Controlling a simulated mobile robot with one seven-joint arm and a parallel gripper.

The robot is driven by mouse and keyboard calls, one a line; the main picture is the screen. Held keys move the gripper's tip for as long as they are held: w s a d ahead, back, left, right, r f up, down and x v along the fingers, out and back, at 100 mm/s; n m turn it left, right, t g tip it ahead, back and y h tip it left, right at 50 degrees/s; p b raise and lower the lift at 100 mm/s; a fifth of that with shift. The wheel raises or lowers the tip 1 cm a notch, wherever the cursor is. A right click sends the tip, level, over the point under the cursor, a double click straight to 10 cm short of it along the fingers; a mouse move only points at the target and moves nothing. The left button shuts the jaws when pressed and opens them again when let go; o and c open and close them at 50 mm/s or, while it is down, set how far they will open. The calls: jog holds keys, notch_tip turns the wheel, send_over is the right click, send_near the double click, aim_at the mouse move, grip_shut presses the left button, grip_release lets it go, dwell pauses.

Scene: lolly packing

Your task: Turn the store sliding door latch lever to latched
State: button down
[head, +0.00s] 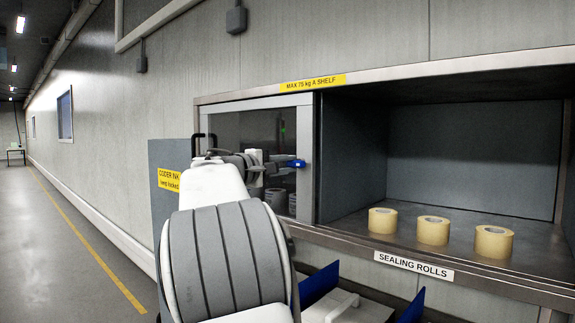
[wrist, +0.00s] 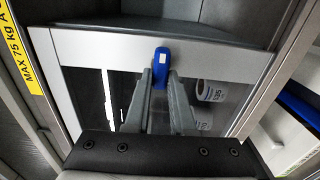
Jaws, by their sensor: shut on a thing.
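The blue latch lever (head: 297,163) is on the right-hand frame of the store's glass sliding door (head: 305,200) and points sideways in the head view. My gripper (head: 280,164) is at the door from the left, its fingers shut on the lever. In the wrist view the lever (wrist: 161,60) shows between the two grey fingertips (wrist: 161,84), against the door's silver frame (wrist: 220,62). The fingers hide part of the lever, and I cannot tell whether it stands at latched. The door covers the left part of the store; the right part is open.
Three tan sealing rolls (head: 432,231) stand on the open shelf. A grey coder ink cabinet (head: 160,215) with a black handle stands left of the store, close to my arm. Containers (wrist: 211,90) show behind the glass. The aisle (head: 75,250) at left is clear.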

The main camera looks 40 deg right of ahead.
jog(key=c, duration=0.8)
grip_release()
jog(key=shift+o, duration=0.2)
jog(key=s+a+b, duration=0.1)
jog(key=a+b, duration=0.2)
jog(key=a, duration=1.4)
jog(key=shift+s+a, duration=0.25)
jog(key=s+a+f+n+t+y, duration=0.1)
jog(key=s+a+f+y, duration=0.1)
jog(key=s+f+y, duration=0.45)
jog(key=s+a+f+t+y, duration=0.1)
jog(key=s+a+f+y, duration=0.15)
jog(key=f, duration=0.65)
jog(key=s+a+f+m+t+y, duration=0.2)
jog(key=s+a+f+y, duration=0.7)
jog(key=s+a+f, duration=0.5)
jog(key=a+f, duration=0.3)
jog(key=a, duration=0.1)
jog(key=shift+s, duration=0.15)
